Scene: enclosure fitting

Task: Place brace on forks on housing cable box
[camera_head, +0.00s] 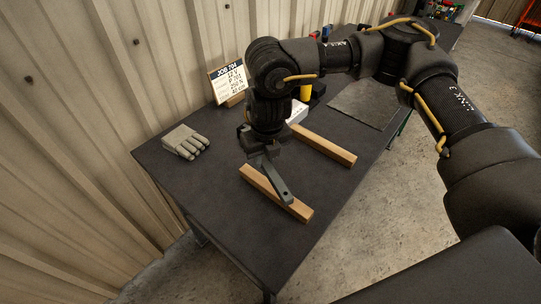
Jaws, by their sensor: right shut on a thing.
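My right gripper (266,150) points down over the dark table and is shut on a dark grey bar, which looks like the brace (281,184). The bar slants down to the right, over the nearer wooden strip (300,209), with a small hole near its free end. I cannot tell whether it touches the strip. A white box-like thing (298,112) stands behind my right arm and is partly hidden by it; I cannot tell whether it is the housing cable box. I cannot make out any forks. My left gripper is not in view.
A second wooden strip (325,146) lies behind the nearer one on the table (215,185). A grey glove (186,141) lies at left. A job sign (229,81), a yellow thing (305,92) and a grey mat (364,104) are farther back. The table's front left is clear.

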